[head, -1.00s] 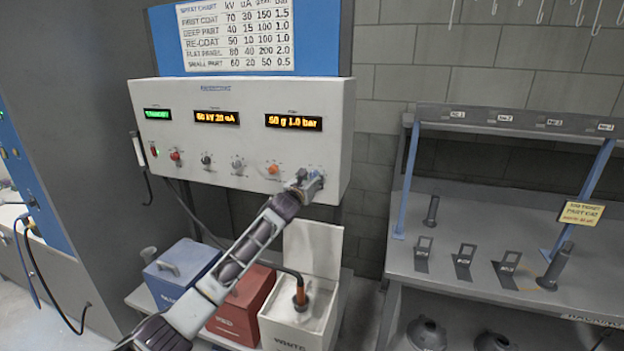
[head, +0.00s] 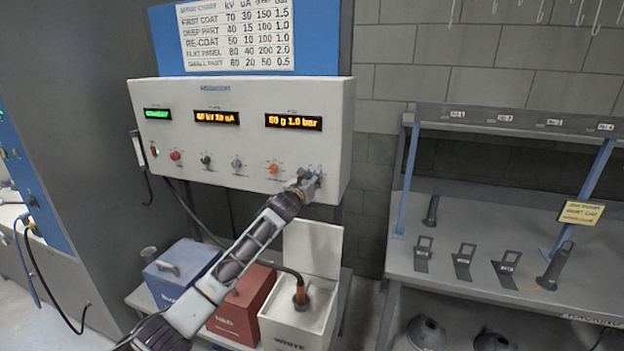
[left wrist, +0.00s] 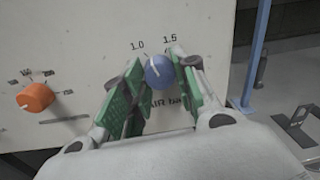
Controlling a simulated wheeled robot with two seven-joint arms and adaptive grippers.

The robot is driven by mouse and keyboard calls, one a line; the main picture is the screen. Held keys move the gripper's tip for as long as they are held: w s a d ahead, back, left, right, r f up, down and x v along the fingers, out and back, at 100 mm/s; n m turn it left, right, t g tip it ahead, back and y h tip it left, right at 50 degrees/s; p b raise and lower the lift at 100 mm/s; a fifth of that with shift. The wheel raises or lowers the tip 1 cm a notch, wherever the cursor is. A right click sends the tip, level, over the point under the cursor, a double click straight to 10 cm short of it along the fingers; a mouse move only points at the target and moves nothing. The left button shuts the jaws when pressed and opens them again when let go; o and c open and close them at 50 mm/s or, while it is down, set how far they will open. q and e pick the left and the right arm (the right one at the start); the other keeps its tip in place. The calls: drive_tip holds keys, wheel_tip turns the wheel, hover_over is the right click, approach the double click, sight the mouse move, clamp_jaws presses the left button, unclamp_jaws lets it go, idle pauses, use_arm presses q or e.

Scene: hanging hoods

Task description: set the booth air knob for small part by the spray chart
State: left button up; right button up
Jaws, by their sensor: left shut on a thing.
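The blue air knob (left wrist: 158,71) is on the control panel (head: 240,100), with "AIR bar", 1.0 and 1.5 printed around it. Its pointer line tilts slightly left of straight up, toward the 1.0 side. My left gripper (head: 308,180) reaches the panel's lower right; in the left wrist view its green finger pads (left wrist: 160,85) are shut on the knob from both sides. The right display (head: 293,122) ends in 1.0 bar. The spray chart (head: 236,37) hangs above; its small part row ends in 0.5. My right gripper is not in view.
An orange knob (head: 273,168) sits left of the air knob; it also shows in the left wrist view (left wrist: 37,97). Blue, red and white boxes (head: 300,329) stand below the panel. A grey rack (head: 500,215) stands to the right.

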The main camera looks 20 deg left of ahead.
use_arm(q)
drive_tip(key=shift+n, duration=0.3)
drive_tip(key=shift+d+n+t+y+p, duration=0.15)
drive_tip(key=shift+n+p, duration=0.1)
drive_tip(key=shift+n, duration=3.35)
drive_tip(key=shift+n+t+y+p, duration=0.15)
drive_tip(key=shift+n+p, duration=0.1)
drive_tip(key=shift+n, duration=3.35)
drive_tip(key=o, duration=1)
drive_tip(key=shift+s, duration=0.15)
drive_tip(key=shift+s+a+f, duration=0.1)
drive_tip(key=shift+s, duration=1.85)
drive_tip(key=shift+s+a+f, duration=0.1)
drive_tip(key=shift+s+a, duration=0.05)
drive_tip(key=shift+s, duration=1.8)
drive_tip(key=shift+s+a+f, duration=0.1)
drive_tip(key=shift+s, duration=1.85)
